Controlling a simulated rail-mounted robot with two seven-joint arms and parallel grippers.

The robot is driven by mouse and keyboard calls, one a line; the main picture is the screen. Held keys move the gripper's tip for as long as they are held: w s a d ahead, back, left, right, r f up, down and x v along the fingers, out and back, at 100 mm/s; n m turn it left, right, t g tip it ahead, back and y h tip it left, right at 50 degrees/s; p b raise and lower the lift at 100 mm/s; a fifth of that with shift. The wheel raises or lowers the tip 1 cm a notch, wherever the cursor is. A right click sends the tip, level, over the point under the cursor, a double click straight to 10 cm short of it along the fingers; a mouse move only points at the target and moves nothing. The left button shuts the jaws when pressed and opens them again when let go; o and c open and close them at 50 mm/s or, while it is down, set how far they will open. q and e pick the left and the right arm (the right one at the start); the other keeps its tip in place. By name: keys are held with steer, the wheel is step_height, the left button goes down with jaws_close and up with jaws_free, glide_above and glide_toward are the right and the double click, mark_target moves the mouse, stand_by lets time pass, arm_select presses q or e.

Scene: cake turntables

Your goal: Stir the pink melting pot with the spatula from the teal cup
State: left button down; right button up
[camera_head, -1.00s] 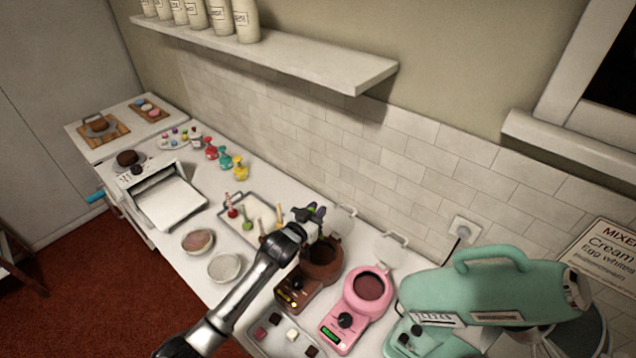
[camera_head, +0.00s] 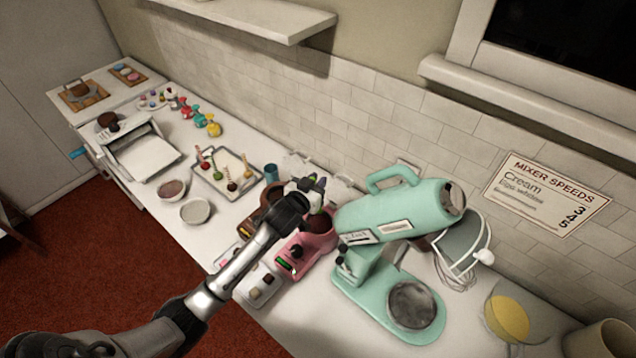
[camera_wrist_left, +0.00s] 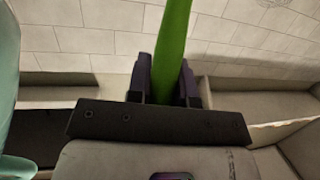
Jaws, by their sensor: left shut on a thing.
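The pink melting pot (camera_head: 322,243) stands on the counter, its bowl partly hidden by my left gripper and the mixer. My left gripper (camera_head: 316,184) is above the pink pot's rear rim. In the left wrist view its dark fingers (camera_wrist_left: 168,82) are shut on a green handle (camera_wrist_left: 173,42), which I take for the spatula's. The spatula's lower end is hidden, so I cannot tell whether it is in the bowl. A small teal cup (camera_head: 271,172) stands behind the brown pot. My right gripper is not in view.
The brown melting pot (camera_head: 249,228) is close on the left of the pink one. The teal mixer (camera_head: 362,270) stands close on the right. A tray of chocolates (camera_head: 262,290) lies in front, and a tray of cake pops (camera_head: 210,183) is farther left.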

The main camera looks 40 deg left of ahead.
arm_select(q)
steer(key=shift+d+f, duration=0.1)
steer(key=shift+f, duration=0.3)
step_height(320, 180, down, 5)
steer(key=b, duration=0.5)
steer(key=shift+r, duration=0.2)
steer(key=shift+f+b, duration=1.4)
steer(key=shift+f, duration=1.45)
steer(key=shift+f, duration=0.5)
